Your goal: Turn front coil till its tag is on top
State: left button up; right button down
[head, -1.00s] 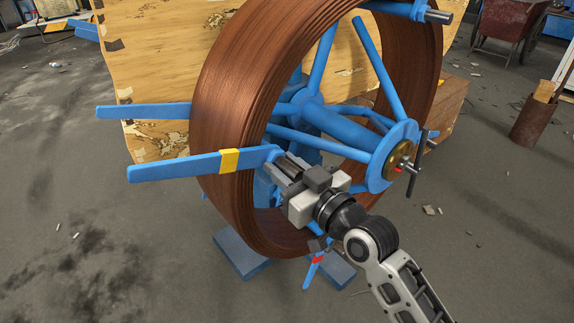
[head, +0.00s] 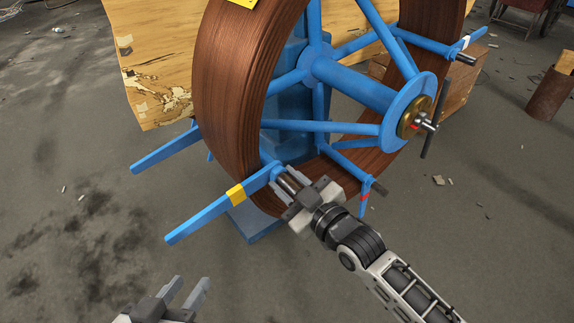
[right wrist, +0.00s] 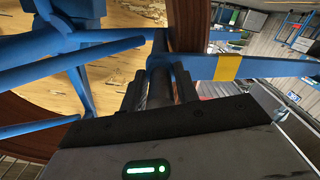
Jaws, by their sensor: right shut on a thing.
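The brown coil (head: 232,105) stands upright on a blue spoked reel (head: 345,85). A yellow tag (head: 241,3) with dark marks sits on the coil's outer face near the top left, cut by the picture's upper edge. My right gripper (head: 284,182) is shut on the rod at the inner end of a blue reel arm (head: 205,215) with a yellow band, at the coil's lower front. In the right wrist view, the fingers (right wrist: 160,88) close around this rod, and the yellow band (right wrist: 228,67) shows beside them. My left gripper (head: 190,291) is open and empty at the lower left, apart from the reel.
A hub with a dark crossbar handle (head: 434,120) sticks out at the right. Another blue arm (head: 160,150) juts out left. A wooden panel (head: 150,60) stands behind, and a rusty bin (head: 549,92) at right.

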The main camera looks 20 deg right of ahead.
jog(key=shift+a+r, duration=0.3)
jog(key=shift+r, duration=0.55)
jog(key=shift+r+t+y, duration=0.2)
jog(key=shift+t+y, duration=0.1)
jog(key=c, duration=1.9)
grip_release()
jog(key=shift+r, duration=0.1)
jog(key=o, duration=0.7)
jog(key=shift+f, duration=0.2)
pick_arm(q)
jog(key=shift+s+r, duration=0.1)
pick_arm(e)
jog(key=shift+d, duration=0.1)
jog(key=shift+s+d+f, duration=0.1)
jog(key=shift+s, duration=0.05)
pick_arm(q)
jog(key=shift+a+f+g+y+p, duration=0.35)
jog(key=shift+f+p, duration=0.2)
jog(key=shift+p, duration=0.3)
jog(key=shift+a+f+g+y+p, duration=0.2)
jog(key=shift+f+g+p, duration=0.3)
jog(key=shift+p, duration=0.3)
pick_arm(e)
jog(key=v, duration=1.5)
jog(key=shift+s+r, duration=0.25)
jog(key=shift+s, duration=0.1)
